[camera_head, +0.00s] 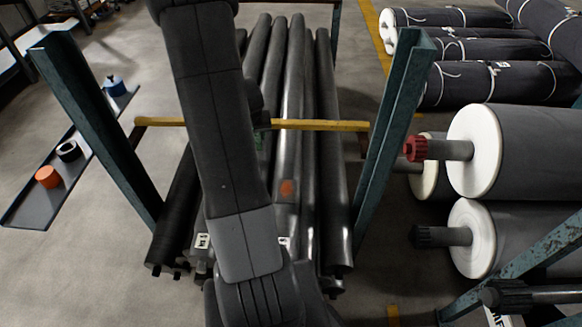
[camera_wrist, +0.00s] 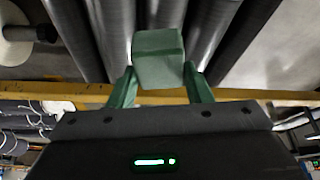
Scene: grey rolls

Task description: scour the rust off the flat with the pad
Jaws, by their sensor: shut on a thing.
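A small orange-brown rust patch (camera_head: 287,188) shows on the shiny flat (camera_head: 292,110) along one of the long dark rolls, right of my arm in the head view. My gripper (camera_wrist: 159,70) has green fingers and is shut on a green block-shaped pad (camera_wrist: 158,58), one finger on each side. In the head view my arm hides most of the gripper; only a bit of green shows beside the arm, farther back than the rust. In the wrist view the pad is in front of the dark rolls. No rust shows there, and I cannot tell whether the pad touches a roll.
A yellow bar (camera_head: 320,125) crosses above the rolls between two teal posts (camera_head: 395,125). A narrow shelf (camera_head: 100,145) at the left holds an orange roll (camera_head: 48,177), a black ring (camera_head: 68,151) and a blue item (camera_head: 114,86). Large grey rolls (camera_head: 530,150) are stacked at the right.

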